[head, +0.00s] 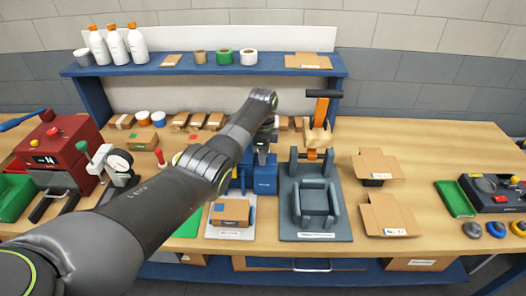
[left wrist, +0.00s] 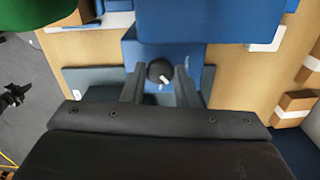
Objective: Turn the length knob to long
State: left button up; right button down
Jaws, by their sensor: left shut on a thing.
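The length knob (left wrist: 159,70) is a round black knob with a white mark near its lower edge in the left wrist view. It sits on the blue machine (left wrist: 135,50), which also shows in the head view (head: 265,176) behind my left arm. My left gripper (left wrist: 160,78) has one finger on each side of the knob and is shut on it. In the head view the gripper (head: 270,136) is partly hidden by my own arm, and the knob cannot be made out. No long or short marking is readable. My right gripper is in neither view.
A cardboard box (head: 231,212) lies on the grey plate in front of the blue machine. A dark grey press with an orange lever (head: 318,108) stands just right. Open cartons (head: 388,214) lie further right. A red machine (head: 62,150) and a dial gauge (head: 118,163) stand left.

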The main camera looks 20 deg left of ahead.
pick_arm(q)
jog(key=m, duration=0.3)
jog(key=shift+r+m+p, duration=0.1)
jog(key=shift+m+p, duration=0.2)
jog(key=shift+m, duration=2)
jog(key=o, duration=0.7)
notch_tip(320, 180, up, 17)
jog(key=shift+r+b, duration=0.2)
jog(key=shift+b, duration=0.1)
